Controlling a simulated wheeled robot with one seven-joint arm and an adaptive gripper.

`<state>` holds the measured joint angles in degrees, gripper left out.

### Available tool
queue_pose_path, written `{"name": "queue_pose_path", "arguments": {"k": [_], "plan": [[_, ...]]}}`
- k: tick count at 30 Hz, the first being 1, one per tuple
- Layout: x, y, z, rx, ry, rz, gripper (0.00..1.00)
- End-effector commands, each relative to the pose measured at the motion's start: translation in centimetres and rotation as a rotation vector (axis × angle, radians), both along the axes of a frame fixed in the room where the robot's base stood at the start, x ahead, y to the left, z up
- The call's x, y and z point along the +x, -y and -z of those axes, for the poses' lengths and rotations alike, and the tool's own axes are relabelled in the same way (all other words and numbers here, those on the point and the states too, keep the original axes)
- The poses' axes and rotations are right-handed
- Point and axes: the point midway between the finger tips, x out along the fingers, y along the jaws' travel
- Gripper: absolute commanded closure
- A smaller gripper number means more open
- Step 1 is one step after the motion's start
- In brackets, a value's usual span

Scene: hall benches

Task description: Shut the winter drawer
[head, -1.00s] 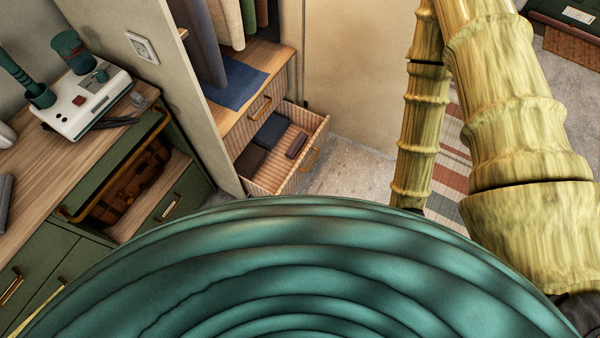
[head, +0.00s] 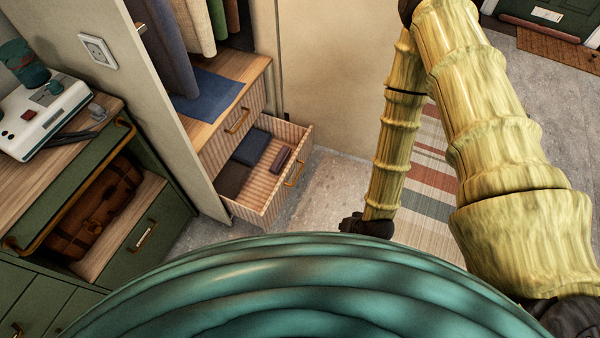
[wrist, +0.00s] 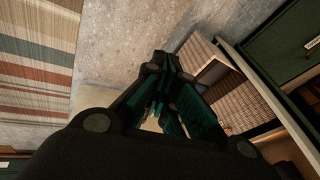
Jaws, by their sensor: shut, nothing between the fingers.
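The drawer (head: 262,205) stands pulled out at the bottom of the wardrobe, in the middle of the head view. It has ribbed wooden sides and a brass handle (head: 296,168) on its front. Folded dark cloths (head: 251,147) and a small dark reddish item (head: 280,160) lie in it. A label naming it winter is not visible. In the wrist view, a ribbed wooden drawer (wrist: 212,92) shows beyond the fingers at the right. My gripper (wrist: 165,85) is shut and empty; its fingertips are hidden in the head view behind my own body. I cannot tell whether it touches the drawer.
A closed drawer with a brass handle (head: 237,121) sits above the open one, under a blue cloth (head: 212,97). A green cabinet (head: 150,225) with a bag (head: 95,210) stands at left. A striped rug (head: 430,195) lies right; the floor (head: 330,185) before the drawer is clear.

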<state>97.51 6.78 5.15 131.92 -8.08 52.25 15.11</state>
Motion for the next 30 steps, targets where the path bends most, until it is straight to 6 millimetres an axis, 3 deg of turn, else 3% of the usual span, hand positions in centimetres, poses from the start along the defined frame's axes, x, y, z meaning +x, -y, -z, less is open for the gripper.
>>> {"name": "queue_pose_path", "arguments": {"k": [1,9,30], "plan": [[1.0,-0.4,2.4,0.019,0.025,0.021,1.00],[6.3,-2.4,8.1,0.142,0.154,0.135,1.00],[19.4,-5.5,19.8,0.516,0.464,0.419,1.00]]}}
